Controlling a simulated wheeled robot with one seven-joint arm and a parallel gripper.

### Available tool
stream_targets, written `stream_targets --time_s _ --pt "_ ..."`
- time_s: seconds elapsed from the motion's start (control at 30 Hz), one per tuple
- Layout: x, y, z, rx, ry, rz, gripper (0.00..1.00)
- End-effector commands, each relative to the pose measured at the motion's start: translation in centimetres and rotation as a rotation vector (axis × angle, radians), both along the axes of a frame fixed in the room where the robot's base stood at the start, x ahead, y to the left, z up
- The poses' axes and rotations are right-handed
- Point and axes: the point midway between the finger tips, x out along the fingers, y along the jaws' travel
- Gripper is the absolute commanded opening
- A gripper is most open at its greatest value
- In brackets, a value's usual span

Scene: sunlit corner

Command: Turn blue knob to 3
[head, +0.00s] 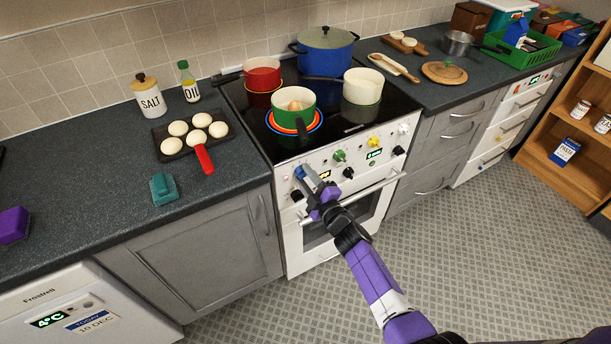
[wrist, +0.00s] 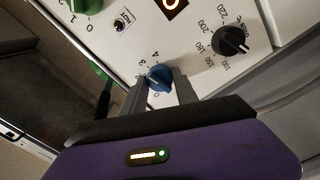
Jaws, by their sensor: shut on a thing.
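The blue knob (head: 299,173) is on the left of the white stove's front panel (head: 326,167). In the wrist view the blue knob (wrist: 159,78) sits between my two fingertips, with printed numbers around it; 3 and 4 show above it and 0 below. My gripper (head: 307,177) reaches the panel from the lower right in the head view. In the wrist view my gripper (wrist: 158,84) is shut on the blue knob. The knob's pointer mark is too small to read for certain.
A black knob (wrist: 231,40) is beside the blue one, and a green knob (head: 339,156) is further along the panel. A green pot (head: 293,112) is on the hob above. The oven door handle (head: 350,200) runs below the panel. The floor in front is clear.

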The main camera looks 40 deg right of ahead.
Motion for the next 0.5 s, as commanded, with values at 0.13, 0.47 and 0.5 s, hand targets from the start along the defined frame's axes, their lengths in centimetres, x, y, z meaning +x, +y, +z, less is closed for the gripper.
stream_targets --time_s 0.13,0.47,0.5 --pt "-0.09 -0.04 -0.14 0.033 -0.006 -0.002 0.0" --pt "-0.09 -0.05 -0.17 0.048 -0.011 -0.002 0.0" --pt "-0.1 -0.04 -0.17 0.048 -0.011 -0.002 0.0"
